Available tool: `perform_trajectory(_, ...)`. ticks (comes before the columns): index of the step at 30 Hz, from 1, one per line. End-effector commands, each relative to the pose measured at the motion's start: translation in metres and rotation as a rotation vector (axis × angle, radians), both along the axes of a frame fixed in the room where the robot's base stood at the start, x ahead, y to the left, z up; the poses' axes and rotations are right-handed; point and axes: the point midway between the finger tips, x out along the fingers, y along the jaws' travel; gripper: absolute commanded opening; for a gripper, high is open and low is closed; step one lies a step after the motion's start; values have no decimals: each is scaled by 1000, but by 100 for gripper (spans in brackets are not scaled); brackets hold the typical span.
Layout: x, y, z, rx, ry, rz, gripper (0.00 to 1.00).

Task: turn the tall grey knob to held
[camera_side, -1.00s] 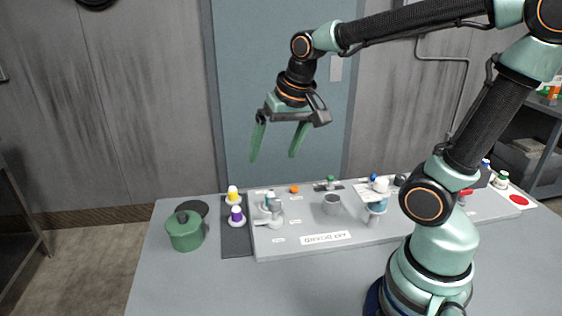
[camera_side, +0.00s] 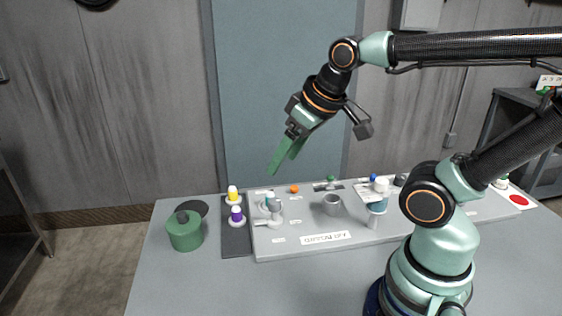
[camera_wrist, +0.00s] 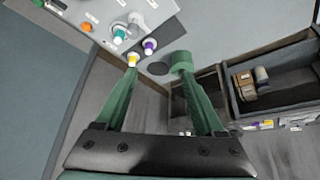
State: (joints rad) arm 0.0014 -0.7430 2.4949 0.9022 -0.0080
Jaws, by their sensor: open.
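A grey knob (camera_side: 332,205), a plain upright cylinder, stands near the middle of the light grey panel (camera_side: 300,249). Another grey upright piece with a side arm (camera_side: 275,213) stands at the panel's left end, and a grey piece also shows in the wrist view (camera_wrist: 138,20). I cannot tell for sure which is the tall grey knob, and I cannot read the small labels. My gripper (camera_side: 280,165) is in the air above the back left of the panel, apart from everything. Its green fingers are spread and empty in the wrist view (camera_wrist: 160,78).
A green pot (camera_side: 185,232) stands left of the panel. Yellow (camera_side: 233,194) and purple (camera_side: 237,215) topped pieces stand on a dark strip. A white-and-blue piece (camera_side: 377,200) rises right of the grey cylinder. The table front is clear.

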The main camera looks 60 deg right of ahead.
Motion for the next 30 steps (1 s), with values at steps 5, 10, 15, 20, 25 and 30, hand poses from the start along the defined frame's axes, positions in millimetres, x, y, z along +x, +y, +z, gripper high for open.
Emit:
perform_trajectory(5,11,-8,0,-41,72,60,71)
perform_trajectory(10,33,-25,-6,-101,203,189,71)
perform_trajectory(15,55,-44,-19,-132,332,335,71)
perform_trajectory(20,72,-61,-36,-137,430,463,71)
perform_trajectory(25,82,-72,-49,-129,486,549,71)
perform_trajectory(30,84,-75,-56,-127,502,578,71)
